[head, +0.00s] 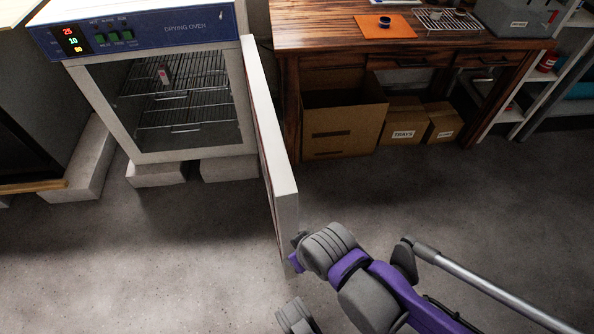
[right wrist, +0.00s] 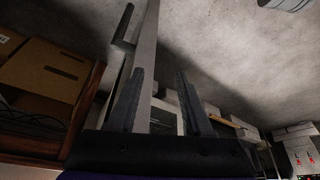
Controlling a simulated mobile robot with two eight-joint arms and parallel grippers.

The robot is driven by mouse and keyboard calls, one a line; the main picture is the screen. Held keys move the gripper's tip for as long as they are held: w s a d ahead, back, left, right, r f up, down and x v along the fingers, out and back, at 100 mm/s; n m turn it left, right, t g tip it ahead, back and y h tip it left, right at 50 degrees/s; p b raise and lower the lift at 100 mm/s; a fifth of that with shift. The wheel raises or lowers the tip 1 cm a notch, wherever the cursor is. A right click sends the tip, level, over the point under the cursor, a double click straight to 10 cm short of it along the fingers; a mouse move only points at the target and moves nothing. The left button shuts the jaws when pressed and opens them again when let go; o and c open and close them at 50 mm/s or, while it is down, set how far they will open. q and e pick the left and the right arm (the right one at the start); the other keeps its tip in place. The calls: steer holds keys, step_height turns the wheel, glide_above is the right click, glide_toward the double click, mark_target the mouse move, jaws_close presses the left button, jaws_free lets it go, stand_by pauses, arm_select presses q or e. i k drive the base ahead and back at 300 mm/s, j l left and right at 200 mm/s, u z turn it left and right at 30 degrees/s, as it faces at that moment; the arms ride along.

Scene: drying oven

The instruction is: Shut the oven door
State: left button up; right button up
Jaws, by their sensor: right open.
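The drying oven (head: 160,85) stands at the upper left in the head view. Its door (head: 268,150) is hinged at the right side and stands wide open, reaching toward me. Wire racks (head: 185,105) show inside. My right arm comes in from the lower right, and its gripper (head: 297,250) is at the door's free end, mostly hidden by the wrist. In the right wrist view the gripper (right wrist: 160,100) is open. The door's pale edge (right wrist: 147,50) shows between and beyond the fingers, with a dark handle (right wrist: 124,28) beside it. Contact cannot be told.
A wooden desk (head: 410,38) stands right of the door, with cardboard boxes (head: 340,125) beneath it. A small item (head: 164,76) sits on the upper rack. Pale blocks (head: 157,174) lie under the oven. The floor (head: 190,250) left of the door is clear.

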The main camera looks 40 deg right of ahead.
mark_target(281, 188)
steer(key=l, duration=0.55)
steer(key=k+l, duration=0.1)
steer(key=l, duration=1.15)
steer(key=i, duration=0.05)
